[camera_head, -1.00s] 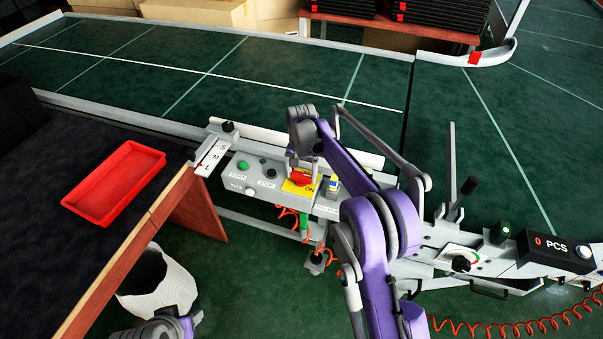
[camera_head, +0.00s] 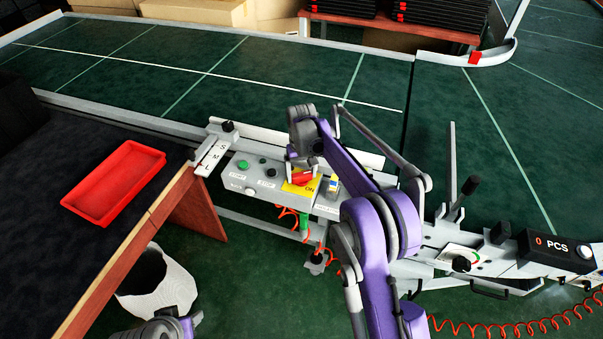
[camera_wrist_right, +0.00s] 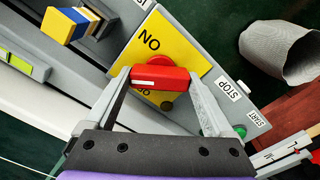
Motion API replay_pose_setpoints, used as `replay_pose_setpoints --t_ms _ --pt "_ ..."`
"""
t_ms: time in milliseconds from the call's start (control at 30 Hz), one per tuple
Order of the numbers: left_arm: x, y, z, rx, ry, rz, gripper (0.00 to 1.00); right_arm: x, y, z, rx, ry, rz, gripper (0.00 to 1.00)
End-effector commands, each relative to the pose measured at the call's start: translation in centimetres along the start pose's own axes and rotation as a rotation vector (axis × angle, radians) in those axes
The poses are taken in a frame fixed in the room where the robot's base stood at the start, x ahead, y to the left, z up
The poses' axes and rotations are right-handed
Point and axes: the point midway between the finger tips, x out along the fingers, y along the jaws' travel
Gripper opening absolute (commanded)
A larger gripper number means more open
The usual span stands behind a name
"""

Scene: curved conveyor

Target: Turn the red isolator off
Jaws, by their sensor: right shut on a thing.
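The red isolator (camera_head: 303,179) is a red rotary handle on a yellow plate (camera_head: 292,188) marked ON, set in the grey control box. In the right wrist view the red handle (camera_wrist_right: 160,78) lies between the fingertips of my right gripper (camera_wrist_right: 160,84), with a finger at each end of it. The gripper is shut on the handle. The handle lies crosswise in that view, with a white mark on its face. In the head view my right gripper (camera_head: 303,170) partly covers the handle. My left arm shows only at the bottom edge; its fingers are not visible.
A green button (camera_head: 243,166) and a STOP button (camera_head: 270,172) sit left of the isolator. A blue, yellow and white block-like part (camera_wrist_right: 72,24) stands beside the plate. A red tray (camera_head: 115,183) lies on the dark table at left. A white bin (camera_head: 158,290) stands below.

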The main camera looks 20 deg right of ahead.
Motion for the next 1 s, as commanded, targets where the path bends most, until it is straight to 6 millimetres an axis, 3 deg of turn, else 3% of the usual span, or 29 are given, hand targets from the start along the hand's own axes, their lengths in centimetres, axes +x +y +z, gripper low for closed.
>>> replay_pose_setpoints --t_ms 700,1000 --pt "0.13 0.0 0.09 0.0 -0.001 0.0 0.5 -0.08 0.01 -0.02 -0.666 0.001 0.0 0.32" --pt "0.16 0.0 0.1 0.0 -0.001 0.0 0.5 -0.08 0.01 -0.03 -0.86 0.001 0.0 0.32"
